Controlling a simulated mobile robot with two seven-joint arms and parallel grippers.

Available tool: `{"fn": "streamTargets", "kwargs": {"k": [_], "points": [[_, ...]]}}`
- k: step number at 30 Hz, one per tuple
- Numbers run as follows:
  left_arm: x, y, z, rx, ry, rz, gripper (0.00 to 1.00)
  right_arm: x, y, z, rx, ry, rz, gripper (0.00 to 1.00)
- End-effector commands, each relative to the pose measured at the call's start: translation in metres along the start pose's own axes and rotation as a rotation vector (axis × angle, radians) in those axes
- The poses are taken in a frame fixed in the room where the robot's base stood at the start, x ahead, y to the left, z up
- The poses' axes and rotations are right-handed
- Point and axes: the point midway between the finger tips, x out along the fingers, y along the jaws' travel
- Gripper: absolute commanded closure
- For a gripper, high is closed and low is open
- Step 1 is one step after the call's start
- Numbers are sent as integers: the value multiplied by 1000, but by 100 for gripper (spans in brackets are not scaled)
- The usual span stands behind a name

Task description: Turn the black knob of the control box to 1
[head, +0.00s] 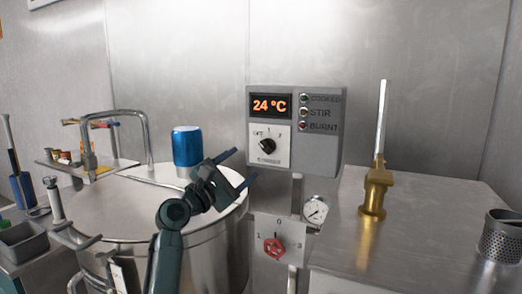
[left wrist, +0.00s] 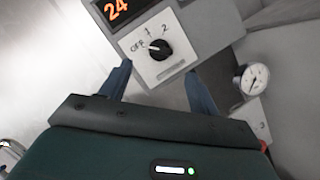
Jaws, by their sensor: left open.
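The grey control box (head: 325,130) has a display reading 24 °C and a white dial plate marked OFF, 1 and 2. Its black knob (head: 267,146) has a pointer that looks turned to the upper left, toward OFF. In the left wrist view the knob (left wrist: 159,49) lies just beyond the fingertips, between them in the picture. My left gripper (head: 240,168) is open and empty, lower left of the dial and apart from it. Its two blue fingers also show in the left wrist view (left wrist: 160,72). My right gripper is in neither view.
A large steel drum (head: 150,212) with a blue cylinder (head: 187,146) stands behind my left arm. A red knob (head: 273,249) and a gauge (head: 316,211) sit below the box. A brass fitting (head: 374,190) stands on the steel counter at right.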

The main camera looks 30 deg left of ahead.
Motion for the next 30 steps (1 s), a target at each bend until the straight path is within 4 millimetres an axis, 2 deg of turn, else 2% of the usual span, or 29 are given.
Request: {"fn": "streamTargets", "kwargs": {"k": [1,6,12,18,25,30], "points": [[13,2,2,-2,-2,0,38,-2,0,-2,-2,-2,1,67],[47,1,1,-1,-1,-1,38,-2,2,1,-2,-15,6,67],[73,0,1,0,-1,0,38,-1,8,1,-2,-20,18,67],[81,0,0,2,0,0,38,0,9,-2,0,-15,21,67],[81,0,0,2,0,0,38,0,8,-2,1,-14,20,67],[81,0,0,2,0,0,52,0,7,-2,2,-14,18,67]]}}
